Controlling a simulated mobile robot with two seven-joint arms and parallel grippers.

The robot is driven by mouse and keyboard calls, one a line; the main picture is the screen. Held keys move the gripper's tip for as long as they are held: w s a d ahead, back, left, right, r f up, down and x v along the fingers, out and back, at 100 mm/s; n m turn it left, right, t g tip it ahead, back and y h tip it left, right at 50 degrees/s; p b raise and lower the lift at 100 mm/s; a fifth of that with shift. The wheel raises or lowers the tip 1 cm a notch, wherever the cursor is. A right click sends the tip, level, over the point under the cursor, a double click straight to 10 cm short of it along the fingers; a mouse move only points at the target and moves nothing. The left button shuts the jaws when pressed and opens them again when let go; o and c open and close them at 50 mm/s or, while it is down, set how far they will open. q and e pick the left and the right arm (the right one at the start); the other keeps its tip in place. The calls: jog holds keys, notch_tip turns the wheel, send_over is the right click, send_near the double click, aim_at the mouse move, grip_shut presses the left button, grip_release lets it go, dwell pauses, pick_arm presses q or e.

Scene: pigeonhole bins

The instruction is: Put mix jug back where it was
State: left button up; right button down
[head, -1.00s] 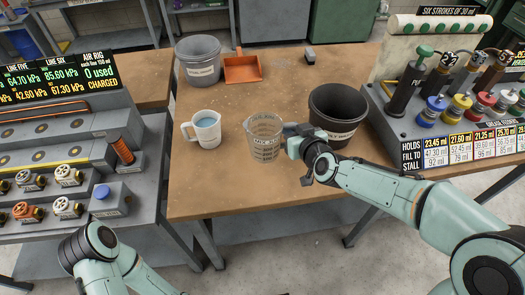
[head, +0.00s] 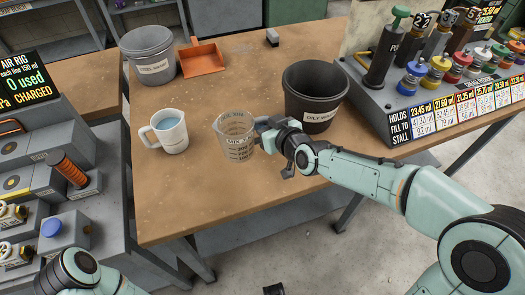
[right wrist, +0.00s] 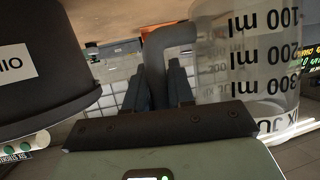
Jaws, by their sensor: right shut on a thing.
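The mix jug (head: 236,140) is a clear measuring jug, upright over the wooden workbench (head: 205,205), between a white mug and a dark bin. I cannot tell whether its base touches the bench. My right gripper (head: 268,126) reaches in from the right and is shut on the jug's handle. In the right wrist view the fingers (right wrist: 163,88) close around the handle (right wrist: 170,38), and the jug's wall (right wrist: 250,55) with its ml marks stands beside them.
A white mug (head: 166,133) with blue liquid stands left of the jug. The dark oily-waste bin (head: 318,100) stands close behind the gripper. A grey bin (head: 148,52) and an orange dustpan (head: 202,58) are at the back. The bench's front part is clear.

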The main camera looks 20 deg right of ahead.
notch_tip(320, 180, down, 8)
jog(key=shift+r+b, duration=0.2)
jog(key=shift+b, duration=0.5)
jog(key=shift+f, duration=0.25)
jog(key=c, duration=1)
grip_release()
jog(key=shift+r, duration=0.1)
jog(key=shift+r, duration=0.1)
jog(key=shift+r, duration=0.2)
jog(key=v, duration=1.2)
jog(key=shift+f, duration=0.15)
